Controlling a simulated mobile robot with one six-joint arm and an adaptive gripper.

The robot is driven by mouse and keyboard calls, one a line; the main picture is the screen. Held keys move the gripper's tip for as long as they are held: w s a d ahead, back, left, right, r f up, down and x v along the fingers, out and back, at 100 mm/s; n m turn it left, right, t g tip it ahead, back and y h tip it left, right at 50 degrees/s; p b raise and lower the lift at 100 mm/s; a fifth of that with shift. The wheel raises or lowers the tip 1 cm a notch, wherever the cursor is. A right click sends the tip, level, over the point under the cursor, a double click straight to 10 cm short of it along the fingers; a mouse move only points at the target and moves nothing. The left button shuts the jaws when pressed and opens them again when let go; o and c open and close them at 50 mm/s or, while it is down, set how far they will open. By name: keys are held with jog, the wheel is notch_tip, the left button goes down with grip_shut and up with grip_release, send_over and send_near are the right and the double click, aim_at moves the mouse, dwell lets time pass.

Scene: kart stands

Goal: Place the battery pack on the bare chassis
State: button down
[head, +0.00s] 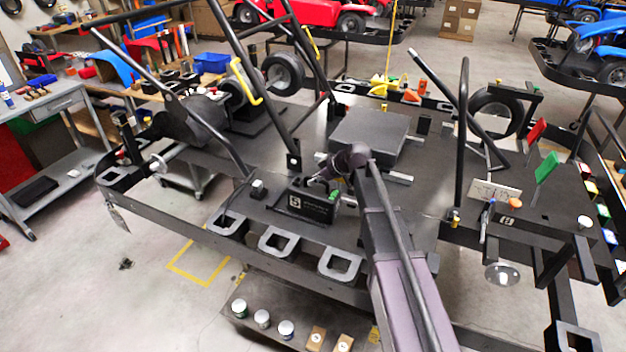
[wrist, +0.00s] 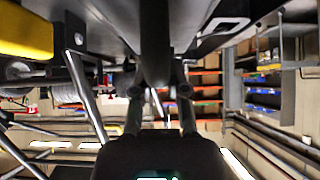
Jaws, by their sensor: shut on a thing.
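The bare chassis (head: 220,170) is a dark kart frame with a flat black floor and several tubes, standing across the middle of the head view. The battery pack (head: 312,206), a black box with a white label, sits at the near middle edge of the chassis floor. My gripper (head: 325,183) is at the top of the pack, shut on it, with my arm coming in from the lower right. Contact under the pack is too small to tell. In the wrist view my gripper (wrist: 160,92) has a dark rounded part between its fingers.
A raised flat black box (head: 368,138) stands on the floor behind the pack. Slanted roll-bar tubes (head: 262,85) rise close to the left of my gripper. Grey square loops (head: 280,243) line the near rail. A grey trolley (head: 50,170) stands at the left.

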jog(key=shift+f, duration=0.3)
jog(key=c, duration=0.6)
grip_release()
jog(key=shift+c, duration=0.2)
jog(key=shift+s+r, duration=0.1)
jog(key=p+v, duration=0.8)
jog(key=v, duration=0.4)
jog(key=s+d+f+m+g+h, duration=0.1)
jog(key=s+d+f+m+h, duration=0.1)
jog(key=s+d+m, duration=0.2)
jog(key=s+d+f+m+g+h, duration=0.1)
jog(key=s+d+m+h, duration=0.2)
jog(key=s, duration=0.8)
jog(key=s+d+f+m+g+h, duration=0.1)
jog(key=s+d+f+m+h, duration=0.1)
jog(key=s+d+m, duration=0.5)
jog(key=shift+s+d+f+h, duration=0.35)
jog(key=shift+s+h, duration=0.25)
jog(key=shift+h, duration=0.1)
